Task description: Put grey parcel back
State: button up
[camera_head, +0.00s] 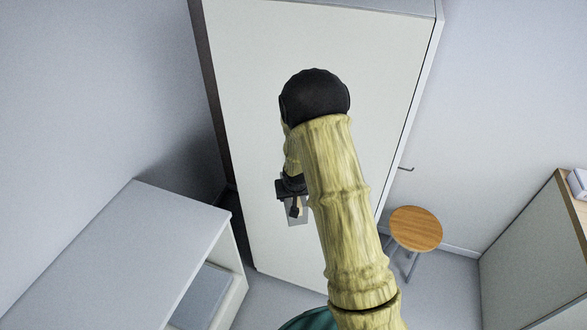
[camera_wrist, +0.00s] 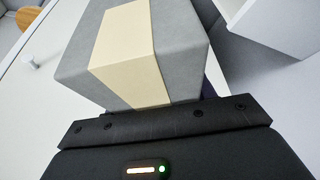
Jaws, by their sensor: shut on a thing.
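The grey parcel (camera_wrist: 82,67) is a grey box with a cream band across it, large in the wrist view. My gripper (camera_wrist: 165,110) is shut on it, with the parcel right at the dark jaws. In the head view my gripper (camera_head: 295,190) hangs in front of a tall white cabinet (camera_head: 255,110). Only a small grey piece of the parcel (camera_head: 298,216) shows there, mostly hidden behind the gripper and arm.
A low white shelf unit (camera_head: 150,235) with an open front stands at the left. A round wooden stool (camera_head: 416,228) stands right of the cabinet. A cabinet with a wooden top (camera_head: 540,240) is at the right edge. Some floor (camera_head: 270,290) shows between the shelf unit and the tall cabinet.

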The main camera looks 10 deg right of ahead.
notch_tip(320, 180, down, 15)
jog(key=b, duration=0.8)
jog(key=shift+s+f+n, duration=0.15)
jog(key=shift+f+n, duration=0.05)
jog(key=shift+n, duration=0.1)
